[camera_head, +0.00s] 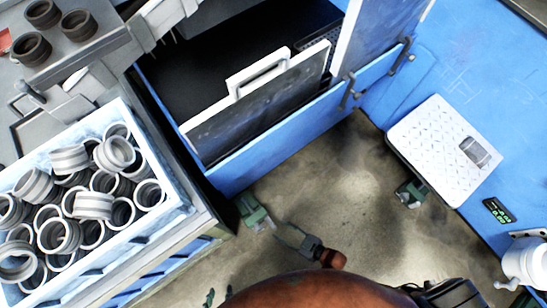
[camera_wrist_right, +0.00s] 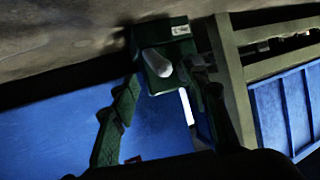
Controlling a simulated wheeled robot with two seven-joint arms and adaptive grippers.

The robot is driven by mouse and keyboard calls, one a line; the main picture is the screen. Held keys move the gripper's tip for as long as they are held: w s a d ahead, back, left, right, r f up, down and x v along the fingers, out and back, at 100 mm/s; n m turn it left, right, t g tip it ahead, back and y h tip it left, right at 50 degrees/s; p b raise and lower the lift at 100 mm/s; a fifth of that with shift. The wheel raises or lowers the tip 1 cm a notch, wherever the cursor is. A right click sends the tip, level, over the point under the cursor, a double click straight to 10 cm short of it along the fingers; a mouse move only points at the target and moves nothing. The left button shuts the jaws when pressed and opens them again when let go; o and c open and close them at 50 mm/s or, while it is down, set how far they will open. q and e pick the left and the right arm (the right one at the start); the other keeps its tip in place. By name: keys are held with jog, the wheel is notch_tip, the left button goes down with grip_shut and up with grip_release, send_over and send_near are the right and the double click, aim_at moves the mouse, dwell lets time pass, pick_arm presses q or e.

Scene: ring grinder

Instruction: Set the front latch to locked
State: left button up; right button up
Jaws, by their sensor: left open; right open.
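Two dark latch-like handles, a nearer one (camera_head: 349,93) and a farther one (camera_head: 403,55), sit on the blue front panel of the machine in the head view. I cannot tell which is the front latch or whether it is locked.
A white-rimmed bin (camera_head: 178,213) of grey rings stands at left. Several dark rings (camera_head: 43,14) sit on the grey machine top. The white plate (camera_head: 425,130) and a small black keypad (camera_head: 498,210) are at right. Bare floor (camera_head: 325,170) lies between.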

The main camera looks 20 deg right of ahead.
aim_at(275, 226)
jog(key=b+x, duration=0.1)
jog(key=x, duration=0.2)
jog(key=shift+a+f, duration=0.1)
jog(key=shift+f, duration=0.2)
jog(key=shift+w+a, duration=0.25)
jog(key=shift+w, duration=0.2)
pick_arm(q)
jog(key=shift+s+a+f+t, duration=0.15)
jog(key=shift+f+t, duration=0.2)
jog(key=shift+f, duration=0.25)
jog(key=shift+s+a+f+t, duration=0.1)
jog(key=shift+f+t, duration=0.25)
jog(key=shift+f, duration=0.25)
pick_arm(e)
jog(key=shift+c, duration=0.6)
grip_shut()
